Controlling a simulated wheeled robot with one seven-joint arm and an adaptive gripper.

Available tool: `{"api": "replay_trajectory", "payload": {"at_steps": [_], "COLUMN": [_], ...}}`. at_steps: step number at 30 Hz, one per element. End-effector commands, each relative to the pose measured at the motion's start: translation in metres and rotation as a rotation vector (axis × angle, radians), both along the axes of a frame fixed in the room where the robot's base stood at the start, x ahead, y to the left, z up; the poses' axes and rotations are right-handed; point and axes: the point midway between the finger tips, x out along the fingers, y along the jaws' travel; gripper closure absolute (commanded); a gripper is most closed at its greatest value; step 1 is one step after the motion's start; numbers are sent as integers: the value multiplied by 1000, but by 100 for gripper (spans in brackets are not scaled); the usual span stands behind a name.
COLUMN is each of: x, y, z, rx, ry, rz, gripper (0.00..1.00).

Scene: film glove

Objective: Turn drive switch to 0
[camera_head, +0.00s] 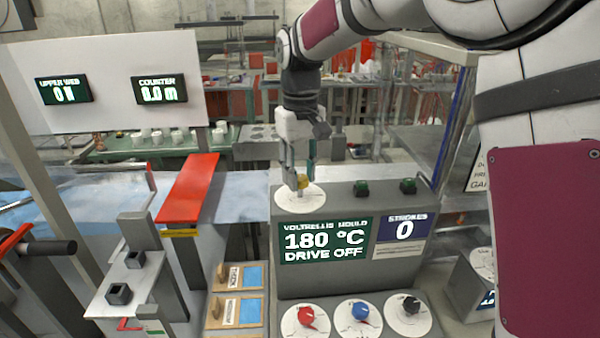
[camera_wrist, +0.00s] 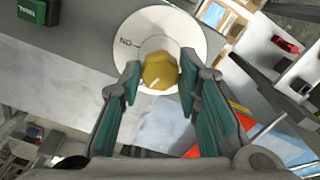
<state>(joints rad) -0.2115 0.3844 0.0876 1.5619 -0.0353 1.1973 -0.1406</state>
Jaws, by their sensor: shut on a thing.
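The drive switch is a yellow knob (camera_wrist: 160,70) on a round white dial (camera_wrist: 190,30) on top of the grey console (camera_head: 325,191). In the head view the knob (camera_head: 302,181) shows only in part between my fingers. My gripper (camera_wrist: 160,82) reaches down from above with one teal-padded finger on each side of the knob, and is shut on it. A label that looks like ON, seen turned, is on the dial beside the knob. A pale mark shows on the knob's near side. The console display (camera_head: 325,241) reads 180 °C and DRIVE OFF.
Two green buttons (camera_head: 361,187) sit right of the dial. The blue display (camera_head: 405,229) reads STROKES 0. Red (camera_head: 305,316), blue (camera_head: 360,311) and black (camera_head: 411,305) knobs are on the lower panel. A red plate (camera_head: 190,188) stands left of the console.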

Motion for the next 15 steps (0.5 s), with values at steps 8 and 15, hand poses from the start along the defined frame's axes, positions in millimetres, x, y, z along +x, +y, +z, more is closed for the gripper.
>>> {"api": "replay_trajectory", "payload": {"at_steps": [8, 15], "x": [1, 1], "y": [0, 0], "z": [1, 1], "rx": [1, 0], "ry": [-2, -3], "rz": [162, 231], "gripper": [97, 97]}}
